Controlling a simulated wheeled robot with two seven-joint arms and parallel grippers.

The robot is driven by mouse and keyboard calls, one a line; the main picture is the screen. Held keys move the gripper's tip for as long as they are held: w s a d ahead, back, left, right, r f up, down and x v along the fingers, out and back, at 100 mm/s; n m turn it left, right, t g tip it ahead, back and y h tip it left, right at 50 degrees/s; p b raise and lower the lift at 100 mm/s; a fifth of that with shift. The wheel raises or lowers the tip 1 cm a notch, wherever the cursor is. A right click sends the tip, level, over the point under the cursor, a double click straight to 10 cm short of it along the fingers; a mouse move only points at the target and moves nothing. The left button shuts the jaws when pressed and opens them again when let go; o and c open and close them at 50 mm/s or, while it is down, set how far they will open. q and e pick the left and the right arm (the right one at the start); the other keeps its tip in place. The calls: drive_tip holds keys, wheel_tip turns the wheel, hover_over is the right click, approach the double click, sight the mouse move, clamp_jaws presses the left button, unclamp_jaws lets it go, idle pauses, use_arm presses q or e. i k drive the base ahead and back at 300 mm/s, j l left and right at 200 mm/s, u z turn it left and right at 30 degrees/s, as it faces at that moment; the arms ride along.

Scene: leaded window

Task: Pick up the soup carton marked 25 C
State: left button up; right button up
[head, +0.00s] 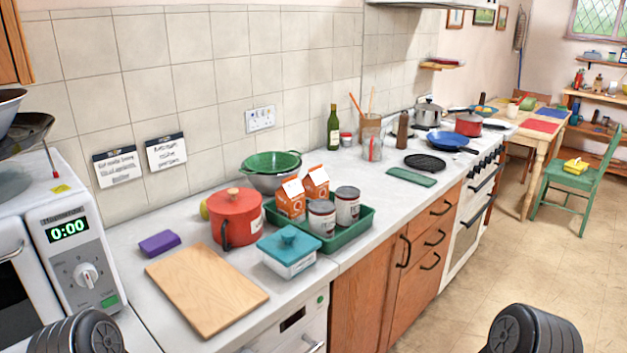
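Two orange and white cartons stand upright side by side in a green tray (345,242) on the counter. The left carton (291,200) is slightly nearer, and the right carton (316,183) is partly hidden behind the tins. Their printed markings are too small to read, so I cannot tell which one is marked 25 C. Neither of my grippers is in view. Only dark rounded parts of my arms show at the bottom left and bottom right edges, well away from the cartons.
Two tins (347,206) stand in the tray in front of the cartons. A red pot (236,218), a teal-lidded box (289,252) and a green colander (271,165) crowd around it. A wooden board (206,286) lies left. The counter right of the tray is mostly clear.

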sight(315, 183)
drive_tip(key=i+l+u, duration=0.1)
drive_tip(key=i+l, duration=0.15)
drive_tip(key=l, duration=0.2)
drive_tip(key=i+l+u, duration=0.1)
drive_tip(key=l, duration=0.4)
drive_tip(key=i+l+u, duration=0.1)
drive_tip(key=i+l, duration=0.2)
drive_tip(key=l, duration=0.2)
drive_tip(key=i+l+u, duration=0.1)
drive_tip(key=l, duration=0.45)
drive_tip(key=i+l+u, duration=0.1)
drive_tip(key=i+l, duration=0.15)
drive_tip(key=l, duration=0.3)
drive_tip(key=i+l+u, duration=0.1)
drive_tip(key=l, duration=0.4)
drive_tip(key=i+l+u, duration=0.1)
drive_tip(key=l, duration=0.5)
drive_tip(key=i+l+u, duration=0.1)
drive_tip(key=l, duration=0.45)
drive_tip(key=i, duration=0.05)
